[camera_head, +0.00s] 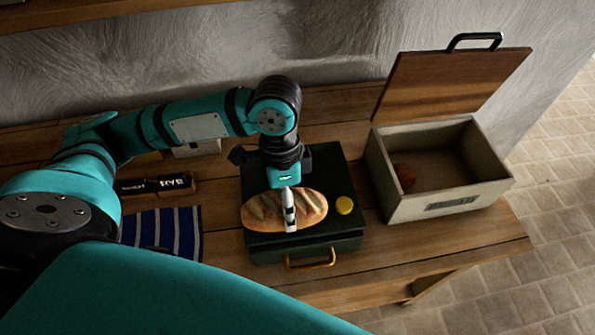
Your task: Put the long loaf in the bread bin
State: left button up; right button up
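The long loaf (262,211) is brown with scored stripes and lies across the top of a dark green box (318,168). My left gripper (289,212) is over the loaf's middle, pointing down. One pale finger shows in front of the loaf; the other is hidden, so I cannot tell whether it grips. The bread bin (440,204) stands to the right, a pale box with a small label on its front. Its wooden lid (450,82) is raised, with a black handle on top. A brown round item (404,174) is inside at the left. My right gripper is not in view.
A brass handle (310,260) is on the box's front. A dark cylinder marked RYE (174,184) and a blue striped cloth (165,232) lie to the left. A wall is behind the table.

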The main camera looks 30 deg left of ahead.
pick_arm(q)
jog(key=w, duration=0.2)
jog(key=w+a, duration=0.1)
jog(key=w, duration=0.1)
jog(key=shift+w+a+p, duration=0.15)
jog(key=shift+w+p, duration=0.25)
jog(key=w, duration=0.3)
jog(key=shift+w+a+f+p, duration=0.2)
jog(key=shift+w+f+p, duration=0.05)
jog(key=shift+w+p, duration=0.1)
jog(key=shift+w+a+f, duration=0.2)
jog(key=shift+w, duration=0.35)
jog(key=shift+f, duration=0.2)
notch_tip(320, 180, down, 2)
jog(key=shift+f+p, duration=0.1)
jog(key=shift+p, duration=0.5)
jog(key=shift+f, duration=0.55)
jog(key=o, duration=1.3)
jog(key=shift+o, duration=0.2)
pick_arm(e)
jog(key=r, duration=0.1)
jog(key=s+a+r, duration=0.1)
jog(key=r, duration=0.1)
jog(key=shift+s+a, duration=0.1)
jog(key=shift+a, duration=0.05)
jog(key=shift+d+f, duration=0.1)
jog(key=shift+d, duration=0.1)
